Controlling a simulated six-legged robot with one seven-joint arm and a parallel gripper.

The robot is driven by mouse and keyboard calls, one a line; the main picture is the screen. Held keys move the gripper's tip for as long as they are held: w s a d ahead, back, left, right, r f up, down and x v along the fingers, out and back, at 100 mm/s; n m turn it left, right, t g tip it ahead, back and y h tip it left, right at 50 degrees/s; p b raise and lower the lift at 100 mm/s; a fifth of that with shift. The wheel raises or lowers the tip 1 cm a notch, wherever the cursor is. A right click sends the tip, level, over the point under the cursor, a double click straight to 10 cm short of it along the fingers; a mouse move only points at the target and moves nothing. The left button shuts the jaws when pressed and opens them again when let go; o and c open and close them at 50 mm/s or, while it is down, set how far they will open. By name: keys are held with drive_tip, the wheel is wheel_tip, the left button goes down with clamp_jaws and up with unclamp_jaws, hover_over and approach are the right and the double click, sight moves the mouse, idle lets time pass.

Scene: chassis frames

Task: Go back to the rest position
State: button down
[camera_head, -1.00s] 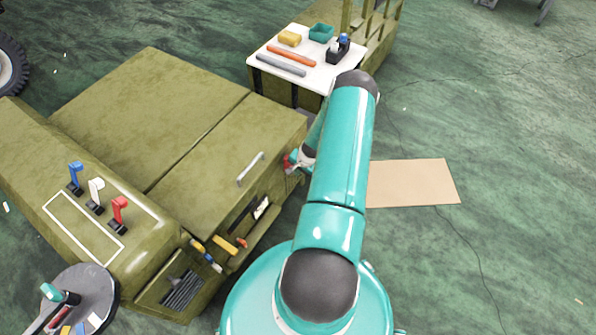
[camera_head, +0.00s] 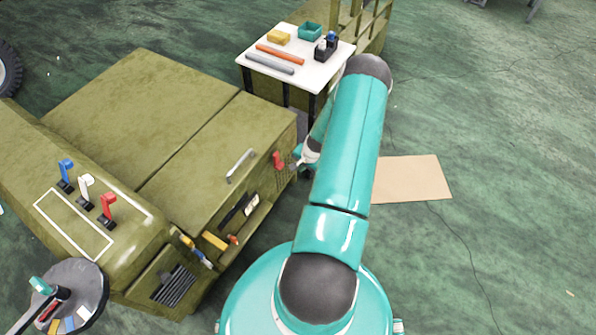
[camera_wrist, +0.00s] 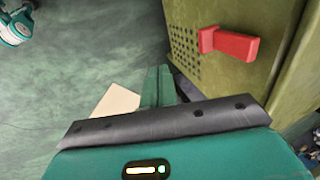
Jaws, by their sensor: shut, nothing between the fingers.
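My gripper (camera_head: 297,165) is just right of the olive vehicle's side panel, partly hidden behind my teal arm. In the wrist view its teal fingers (camera_wrist: 158,84) are together and empty. A red handle (camera_head: 278,160) sticks out of the panel beside a patch of small holes. It also shows in the wrist view (camera_wrist: 232,43), up and right of my fingers with a visible gap.
The olive chassis (camera_head: 190,130) fills the left, with blue, white and red levers on top. A white table (camera_head: 262,57) with tools and small bins stands behind. A tan sheet (camera_head: 412,178) lies on the open green floor at right.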

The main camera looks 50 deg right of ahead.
drive_tip(key=shift+s+v, duration=0.15)
drive_tip(key=shift+v, duration=0.8)
drive_tip(key=shift+s+v, duration=0.2)
drive_tip(key=shift+v, duration=0.8)
drive_tip(key=shift+f, duration=0.1)
drive_tip(key=w+a+r+n, duration=0.3)
drive_tip(key=w+r, duration=0.2)
drive_tip(key=r, duration=0.4)
drive_tip(key=w+a+r+n, duration=0.2)
drive_tip(key=w+a+r, duration=0.2)
drive_tip(key=r, duration=0.6)
drive_tip(key=w+a+r+n+h, duration=0.1)
drive_tip(key=w+a+r+n, duration=0.25)
drive_tip(key=a+r, duration=1.05)
drive_tip(key=s+a+r+n+t, duration=0.1)
drive_tip(key=s+a+r+n, duration=0.45)
drive_tip(key=a+r, duration=0.65)
drive_tip(key=s+a+r+n, duration=0.1)
drive_tip(key=s+a+r, duration=0.2)
drive_tip(key=s, duration=0.3)
drive_tip(key=s+a+r+n+t, duration=0.1)
drive_tip(key=s+a+r, duration=0.3)
drive_tip(key=s+a, duration=0.1)
drive_tip(key=shift+s+a+n+y, duration=0.3)
drive_tip(key=shift+s+a+n, duration=0.05)
drive_tip(key=shift+s+n, duration=0.1)
drive_tip(key=shift+r, duration=0.1)
